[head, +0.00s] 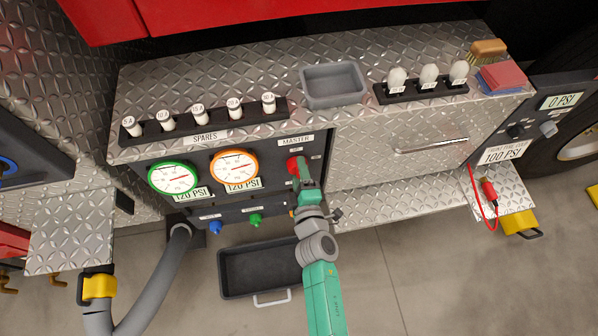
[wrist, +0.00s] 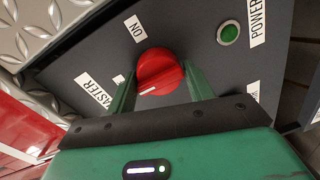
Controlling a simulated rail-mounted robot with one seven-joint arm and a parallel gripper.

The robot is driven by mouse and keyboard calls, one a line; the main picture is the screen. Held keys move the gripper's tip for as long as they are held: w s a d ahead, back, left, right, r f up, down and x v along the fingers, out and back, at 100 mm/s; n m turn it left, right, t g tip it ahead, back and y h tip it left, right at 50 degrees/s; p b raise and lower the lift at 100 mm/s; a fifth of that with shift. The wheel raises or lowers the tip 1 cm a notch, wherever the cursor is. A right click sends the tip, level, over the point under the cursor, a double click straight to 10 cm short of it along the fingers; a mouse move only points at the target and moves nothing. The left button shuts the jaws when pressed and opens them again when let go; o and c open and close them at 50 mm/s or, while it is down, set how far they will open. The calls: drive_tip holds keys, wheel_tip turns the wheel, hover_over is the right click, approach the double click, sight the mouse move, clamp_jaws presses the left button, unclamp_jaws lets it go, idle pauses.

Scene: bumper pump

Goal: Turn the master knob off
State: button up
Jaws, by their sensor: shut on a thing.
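The red master knob (head: 292,163) is on the dark pump panel, just below the MASTER label (head: 296,141). In the wrist view the knob (wrist: 158,70) fills the space between the two green fingers of my gripper (wrist: 159,76), which is shut on it. A short white line on the knob's face is at its lower left. The ON label (wrist: 135,28) is above and left of the knob. A small white patch left of the knob is partly covered by a finger. In the head view my gripper (head: 300,172) partly hides the knob.
A green round light or button (wrist: 228,33) is beside the POWER label. Two gauges (head: 173,178) (head: 235,167) are left of the knob. Blue and green valve knobs (head: 215,227) (head: 256,220) stick out below. A dark tray (head: 232,290) lies on the floor.

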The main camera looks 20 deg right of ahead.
drive_tip(key=shift+w+r, duration=0.1)
drive_tip(key=shift+r, duration=0.3)
drive_tip(key=o, duration=0.9)
drive_tip(key=shift+d+f, duration=0.1)
drive_tip(key=shift+f, duration=0.05)
drive_tip(key=p+v, duration=0.1)
drive_tip(key=v, duration=0.7)
drive_tip(key=shift+w, duration=0.1)
